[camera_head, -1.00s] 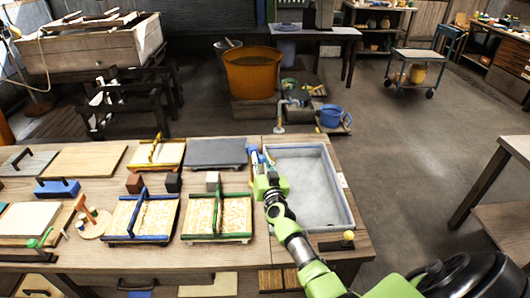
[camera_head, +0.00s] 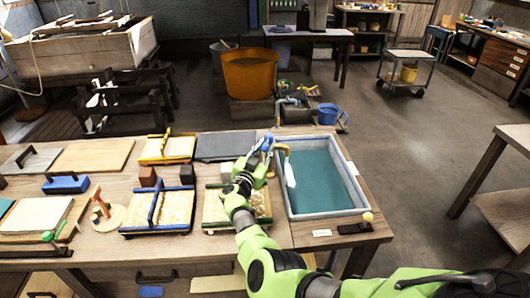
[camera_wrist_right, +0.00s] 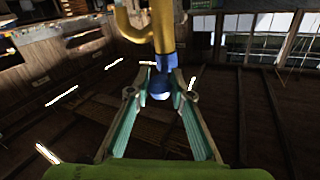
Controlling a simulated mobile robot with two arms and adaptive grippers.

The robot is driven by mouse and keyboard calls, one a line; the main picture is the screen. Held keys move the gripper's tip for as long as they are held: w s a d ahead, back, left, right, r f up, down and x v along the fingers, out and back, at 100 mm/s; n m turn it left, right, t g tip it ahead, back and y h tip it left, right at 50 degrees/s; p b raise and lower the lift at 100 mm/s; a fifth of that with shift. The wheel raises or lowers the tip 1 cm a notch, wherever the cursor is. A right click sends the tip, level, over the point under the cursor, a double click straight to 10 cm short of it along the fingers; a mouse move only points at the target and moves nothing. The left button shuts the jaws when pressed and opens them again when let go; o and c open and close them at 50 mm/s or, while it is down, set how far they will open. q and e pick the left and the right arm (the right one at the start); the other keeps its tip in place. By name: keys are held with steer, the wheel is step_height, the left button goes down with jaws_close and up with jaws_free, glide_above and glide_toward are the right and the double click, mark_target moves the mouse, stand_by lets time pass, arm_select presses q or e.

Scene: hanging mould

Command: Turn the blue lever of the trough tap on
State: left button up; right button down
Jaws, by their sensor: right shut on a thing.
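The trough (camera_head: 326,214) is a pale grey tub at the right end of the workbench, with teal water (camera_head: 328,180) in it. The tap's brass spout (camera_head: 282,148) curves over its left rim, and a white stream (camera_head: 290,172) falls from it. The blue lever (camera_head: 267,144) is at the tap, left of the spout, partly hidden by my right gripper (camera_head: 261,154). In the right wrist view the lever's blue end (camera_wrist_right: 159,88) sits between the green fingers (camera_wrist_right: 160,98), below the yellow tap pipe (camera_wrist_right: 162,30). The right gripper is shut on the lever. My left gripper is out of view.
Two screens, one with a blue bar (camera_head: 157,212) and one with a green bar (camera_head: 222,225), lie left of the trough. A grey slab (camera_head: 225,146) lies behind them. A yellow-knobbed block (camera_head: 355,228) is at the front right. The floor to the right is open.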

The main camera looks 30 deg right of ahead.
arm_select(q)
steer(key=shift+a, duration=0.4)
arm_select(e)
steer(key=shift+d, duration=0.1)
steer(key=c, duration=1.8)
jaws_free()
steer(key=shift+d, duration=0.1)
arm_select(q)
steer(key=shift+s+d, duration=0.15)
